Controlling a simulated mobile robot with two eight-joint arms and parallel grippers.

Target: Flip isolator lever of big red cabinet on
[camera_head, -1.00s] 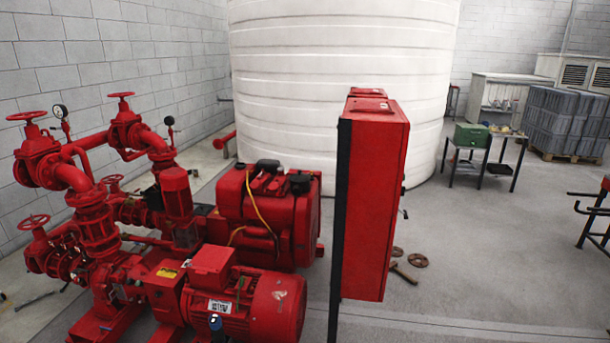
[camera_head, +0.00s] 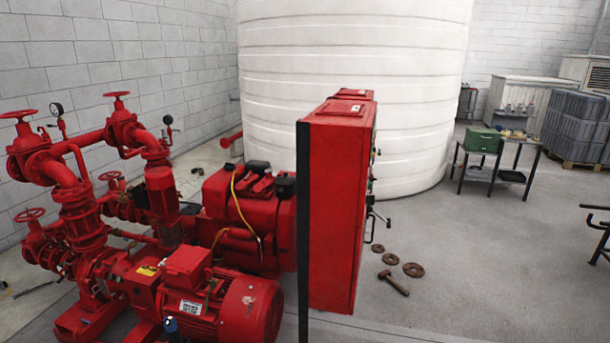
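A tall big red cabinet (camera_head: 334,215) stands upright in the middle of the head view, its plain side towards me and a black post along its left edge. Its front faces right and shows only edge-on, with small knobs along it. A grey lever-like handle (camera_head: 377,219) sticks out from the front at about mid height; I cannot tell its position or whether it is the isolator lever. A second red cabinet top (camera_head: 351,95) shows just behind. Neither of my grippers is in view.
A red pump and motor set (camera_head: 185,290) fills the left. A large white tank (camera_head: 350,50) stands behind. A hammer (camera_head: 393,283) and rusty discs (camera_head: 413,270) lie on the floor right of the cabinet. A table with a green box (camera_head: 482,139) stands farther right.

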